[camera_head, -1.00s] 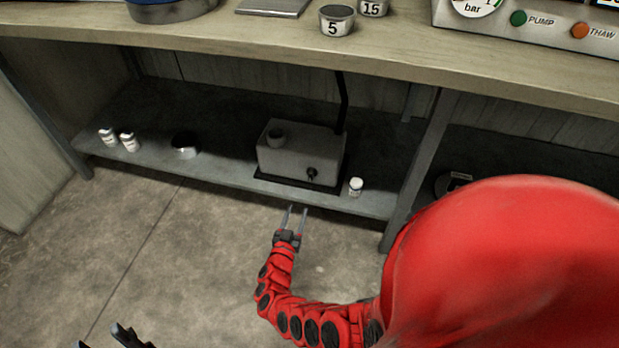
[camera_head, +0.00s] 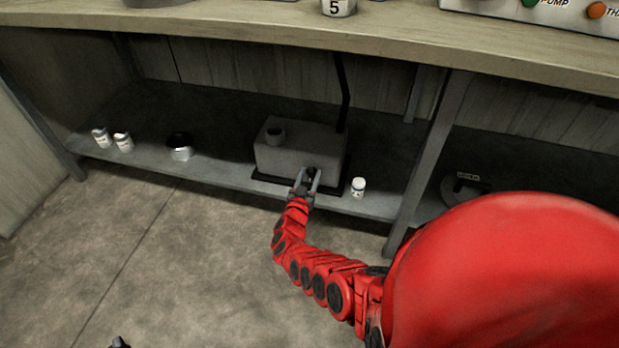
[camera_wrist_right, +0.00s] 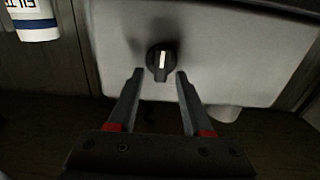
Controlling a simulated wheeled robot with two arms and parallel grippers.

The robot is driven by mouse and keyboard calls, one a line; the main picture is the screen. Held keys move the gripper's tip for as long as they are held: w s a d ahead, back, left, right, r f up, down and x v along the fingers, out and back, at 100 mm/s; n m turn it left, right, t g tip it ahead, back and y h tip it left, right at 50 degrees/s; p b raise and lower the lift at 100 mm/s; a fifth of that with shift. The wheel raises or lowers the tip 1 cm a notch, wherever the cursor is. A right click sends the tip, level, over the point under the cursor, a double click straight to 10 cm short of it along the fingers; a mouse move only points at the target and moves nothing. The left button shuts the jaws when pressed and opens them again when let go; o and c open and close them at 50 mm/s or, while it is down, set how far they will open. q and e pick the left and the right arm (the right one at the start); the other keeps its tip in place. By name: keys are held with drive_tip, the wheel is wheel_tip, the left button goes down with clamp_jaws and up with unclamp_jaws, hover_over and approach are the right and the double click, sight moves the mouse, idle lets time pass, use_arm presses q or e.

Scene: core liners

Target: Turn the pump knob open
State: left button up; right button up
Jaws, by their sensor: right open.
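The pump (camera_head: 290,155) is a grey box on the lower shelf, with a round port on top and a black hose rising behind it. Its black knob (camera_wrist_right: 160,63) with a white mark sits on the front face; in the wrist view the mark runs up and down. My right gripper (camera_head: 308,172) is open in front of the knob. In the wrist view its fingertips (camera_wrist_right: 159,74) lie either side of the knob's lower part, apart from it; the depth gap is hard to tell. Only a small dark tip of my left gripper (camera_head: 119,342) shows at the bottom edge.
A small white bottle (camera_head: 358,187) stands just right of the pump. A dark-topped pot (camera_head: 180,147) and two white containers (camera_head: 122,141) stand to the left on the shelf (camera_head: 225,174). The worktop (camera_head: 300,38) overhangs above, and a shelf post (camera_head: 425,160) stands at right.

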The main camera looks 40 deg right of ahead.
clamp_jaws()
